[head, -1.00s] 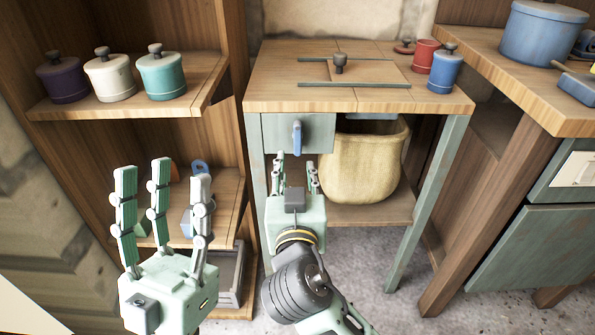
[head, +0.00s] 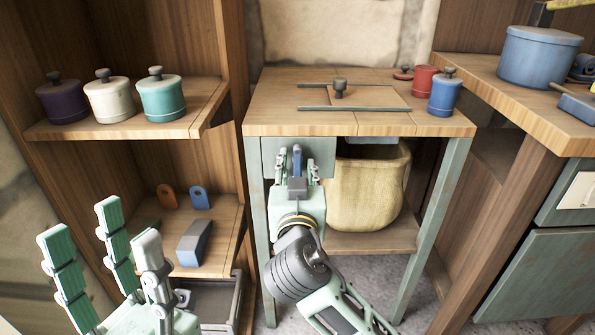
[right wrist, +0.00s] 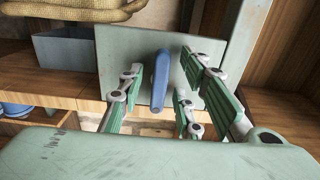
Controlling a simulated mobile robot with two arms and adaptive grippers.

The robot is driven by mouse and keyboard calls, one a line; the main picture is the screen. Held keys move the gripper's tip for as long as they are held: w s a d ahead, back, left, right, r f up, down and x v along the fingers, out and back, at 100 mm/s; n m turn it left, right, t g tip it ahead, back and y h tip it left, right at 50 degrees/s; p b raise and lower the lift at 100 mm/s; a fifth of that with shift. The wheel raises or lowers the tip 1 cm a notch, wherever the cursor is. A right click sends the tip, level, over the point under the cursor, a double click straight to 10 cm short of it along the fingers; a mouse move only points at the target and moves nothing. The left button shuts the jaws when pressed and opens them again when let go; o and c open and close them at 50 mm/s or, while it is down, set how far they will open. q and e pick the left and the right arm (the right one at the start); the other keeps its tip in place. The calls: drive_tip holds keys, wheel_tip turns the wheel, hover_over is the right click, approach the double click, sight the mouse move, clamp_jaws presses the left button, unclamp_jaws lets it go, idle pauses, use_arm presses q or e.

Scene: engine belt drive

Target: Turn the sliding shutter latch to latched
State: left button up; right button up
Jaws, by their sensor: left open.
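The blue latch handle (head: 297,158) is on the front of a grey-green panel (head: 322,150) under the small table's top. It hangs upright; it also shows in the right wrist view (right wrist: 161,80). My right gripper (head: 297,155) is at the handle, its fingers spread on both sides of it. In the right wrist view, gaps show between the handle and the fingers of my right gripper (right wrist: 165,85). The sliding shutter (head: 370,97), a wooden board with a dark knob, lies between two rails on the tabletop. My left gripper (head: 105,240) is open and empty at lower left.
A tan basket (head: 370,190) stands on the lower shelf, right of my right gripper. A blue canister (head: 445,95) and a red one (head: 424,80) stand on the tabletop (head: 290,122). Several lidded jars stand on the left shelf (head: 150,128). A counter (head: 520,95) is at right.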

drive_tip(key=shift+c, duration=0.4)
clamp_jaws()
